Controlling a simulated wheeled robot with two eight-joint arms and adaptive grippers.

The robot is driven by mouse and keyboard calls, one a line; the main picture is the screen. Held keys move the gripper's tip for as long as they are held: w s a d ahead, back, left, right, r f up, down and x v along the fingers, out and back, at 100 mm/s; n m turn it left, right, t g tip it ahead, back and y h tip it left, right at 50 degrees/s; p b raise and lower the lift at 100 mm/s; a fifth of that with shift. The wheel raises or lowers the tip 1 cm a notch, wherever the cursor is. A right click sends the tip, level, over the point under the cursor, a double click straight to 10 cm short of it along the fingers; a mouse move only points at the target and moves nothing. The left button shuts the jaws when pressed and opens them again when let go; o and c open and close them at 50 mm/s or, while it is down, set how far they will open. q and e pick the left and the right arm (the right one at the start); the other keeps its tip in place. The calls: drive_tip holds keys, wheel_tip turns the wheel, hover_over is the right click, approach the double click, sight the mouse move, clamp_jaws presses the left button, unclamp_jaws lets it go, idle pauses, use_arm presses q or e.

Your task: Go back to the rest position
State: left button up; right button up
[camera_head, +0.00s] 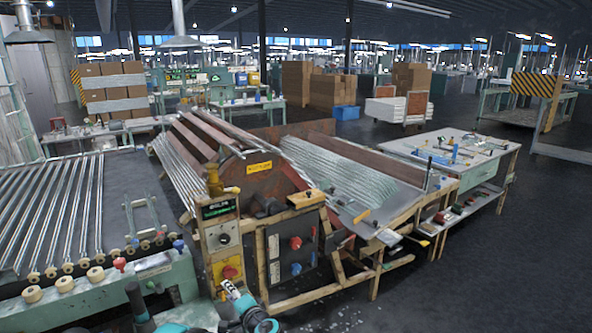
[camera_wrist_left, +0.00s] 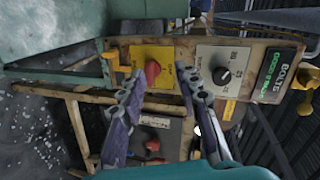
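My left gripper (camera_head: 229,288) is low in the head view, in front of the machine's control post. In the left wrist view my left gripper (camera_wrist_left: 160,84) has its two grey fingers spread apart, with nothing between them. Beyond the fingertips is the control panel with a red knob (camera_wrist_left: 152,72) on a yellow plate and a black dial (camera_wrist_left: 221,76). The red knob also shows in the head view (camera_head: 230,272), just above the gripper. I cannot tell how far the fingertips are from the panel. My right gripper is not in view.
The tubing machine (camera_head: 270,185) with sloped racks fills the middle. A work table (camera_head: 440,147) with small tools stands at right. Open dark floor (camera_head: 510,260) lies at lower right.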

use_arm(q)
drive_tip(key=s+a+r+n+g+h, duration=0.2)
drive_tip(key=s+r, duration=0.1)
drive_tip(key=s, duration=0.4)
drive_tip(key=s+a+r+n+g+h, duration=0.1)
drive_tip(key=s+r+n, duration=0.15)
drive_tip(key=s, duration=0.45)
drive_tip(key=s+d+n+g+h, duration=0.1)
drive_tip(key=s+d+n+h, duration=0.1)
drive_tip(key=s, duration=0.8)
drive_tip(key=s+d+f+n+g+h, duration=0.1)
drive_tip(key=s+d+h, duration=0.3)
drive_tip(key=s, duration=0.6)
drive_tip(key=shift+s+f+n, duration=0.15)
drive_tip(key=shift+s+n, duration=0.2)
drive_tip(key=shift+n, duration=0.2)
drive_tip(key=shift+a, duration=0.1)
